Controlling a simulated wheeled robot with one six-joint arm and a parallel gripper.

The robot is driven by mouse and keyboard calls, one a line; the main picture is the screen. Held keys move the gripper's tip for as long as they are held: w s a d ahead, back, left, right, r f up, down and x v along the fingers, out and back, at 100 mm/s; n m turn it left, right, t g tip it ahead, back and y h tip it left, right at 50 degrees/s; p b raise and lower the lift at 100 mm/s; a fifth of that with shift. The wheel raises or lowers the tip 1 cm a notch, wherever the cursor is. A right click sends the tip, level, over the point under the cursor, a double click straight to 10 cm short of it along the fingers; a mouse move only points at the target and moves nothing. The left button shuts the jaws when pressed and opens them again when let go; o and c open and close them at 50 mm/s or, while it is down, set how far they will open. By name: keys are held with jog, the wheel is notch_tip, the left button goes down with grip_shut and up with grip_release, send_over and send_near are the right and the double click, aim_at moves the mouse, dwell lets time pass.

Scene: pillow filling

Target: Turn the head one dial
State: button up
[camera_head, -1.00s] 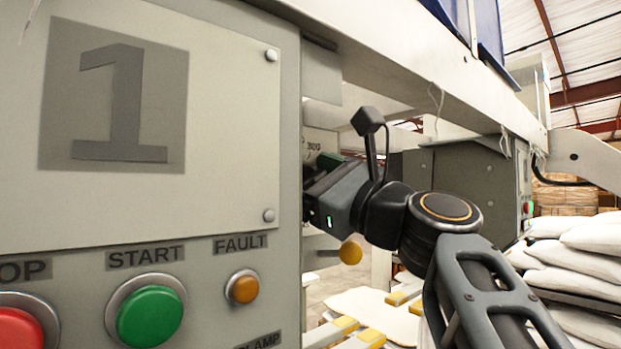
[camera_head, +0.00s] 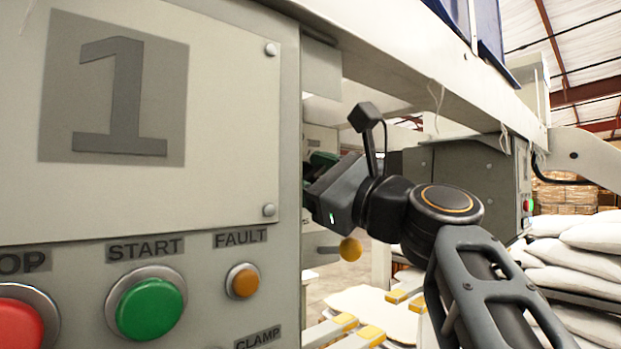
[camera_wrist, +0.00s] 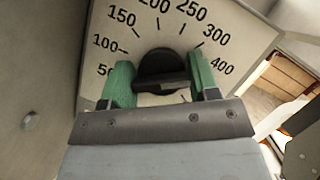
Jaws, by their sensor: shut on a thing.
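The head one dial (camera_wrist: 165,68) is a black round knob with a raised bar, in the middle of the wrist view. It sits on a pale dial plate (camera_wrist: 110,20) with numbers from 50 to 400 around it. My gripper (camera_wrist: 162,82) has green fingers, one on each side of the knob, and is shut on it. In the head view my gripper (camera_head: 318,165) reaches behind the edge of the panel marked 1 (camera_head: 225,100). The dial is hidden there by the panel and my gripper.
The panel carries a red button (camera_head: 18,325), a green START button (camera_head: 150,308) and an amber FAULT lamp (camera_head: 242,282). A yellow ball-ended knob (camera_head: 350,249) is below my gripper. White sacks (camera_head: 570,260) are stacked at right. A beam (camera_head: 430,70) runs above my arm.

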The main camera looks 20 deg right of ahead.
jog(key=n+g+y+b, duration=0.1)
jog(key=n+g, duration=0.1)
jog(key=n, duration=0.3)
jog(key=n+g, duration=0.2)
jog(key=n, duration=0.3)
jog(key=shift+p, duration=0.35)
jog(key=n+g+h+p, duration=0.1)
jog(key=n, duration=0.3)
jog(key=shift+f+n+g+h+p, duration=0.1)
jog(key=shift+n+g+h+p, duration=0.45)
jog(key=shift+n, duration=1.05)
jog(key=o, duration=0.9)
